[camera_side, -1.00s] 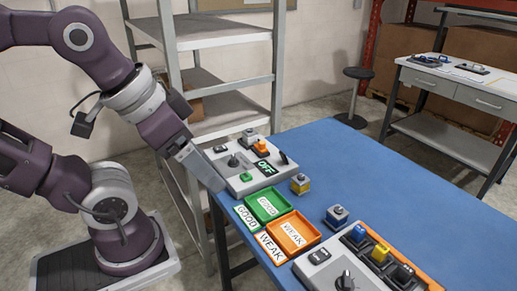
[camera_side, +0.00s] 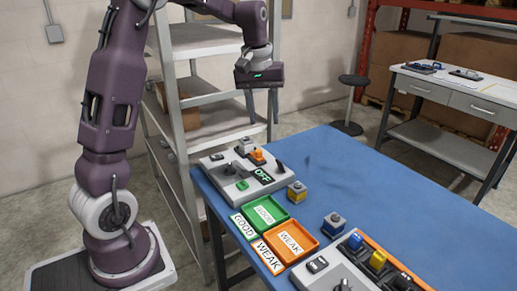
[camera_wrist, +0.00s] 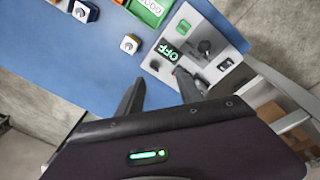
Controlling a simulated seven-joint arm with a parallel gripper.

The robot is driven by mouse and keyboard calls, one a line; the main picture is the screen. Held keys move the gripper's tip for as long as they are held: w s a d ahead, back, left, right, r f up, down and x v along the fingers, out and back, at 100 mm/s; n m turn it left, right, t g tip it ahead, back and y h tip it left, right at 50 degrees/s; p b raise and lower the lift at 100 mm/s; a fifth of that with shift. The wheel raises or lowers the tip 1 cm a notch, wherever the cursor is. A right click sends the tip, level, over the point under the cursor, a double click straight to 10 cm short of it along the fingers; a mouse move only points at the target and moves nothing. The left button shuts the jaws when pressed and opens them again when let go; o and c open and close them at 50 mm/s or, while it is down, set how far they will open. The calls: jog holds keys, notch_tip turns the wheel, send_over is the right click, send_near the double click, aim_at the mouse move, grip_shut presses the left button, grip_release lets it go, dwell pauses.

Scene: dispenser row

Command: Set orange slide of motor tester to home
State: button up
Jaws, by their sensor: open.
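The motor tester (camera_side: 225,190) is a pale panel at the far left end of the blue table. Its orange slide (camera_side: 258,156) sits near the panel's back edge, beside a small grey block (camera_side: 246,145). Its display (camera_side: 263,176) reads OFF; the display also shows in the wrist view (camera_wrist: 169,51). My gripper (camera_side: 262,118) is open and empty, fingers pointing down, well above the tester and apart from it. In the wrist view my gripper (camera_wrist: 160,85) has spread fingers with the tester just beyond them.
A green GOOD tray (camera_side: 284,212) and an orange WEAK tray (camera_side: 306,255) lie in front of the tester. Small motor blocks (camera_side: 297,191) (camera_side: 334,225) stand nearby. A second panel (camera_side: 318,280) is at the front. A shelf rack (camera_side: 205,85) stands behind; the table's right side is clear.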

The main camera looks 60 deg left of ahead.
aim_at(259, 151)
jog(key=w+a+f+n, duration=0.1)
jog(key=a+f, duration=0.1)
jog(key=w+a+f+n+g, duration=0.1)
jog(key=a+f, duration=0.2)
jog(key=w+a+f, duration=0.1)
jog(key=a+f, duration=0.2)
jog(key=shift+w+a+f+n, duration=0.25)
jog(key=shift+w+n, duration=0.15)
notch_tip(259, 151, down, 7)
jog(key=shift+w+a+f, duration=0.1)
jog(key=shift+f, duration=0.1)
jog(key=shift+c, duration=0.4)
grip_shut()
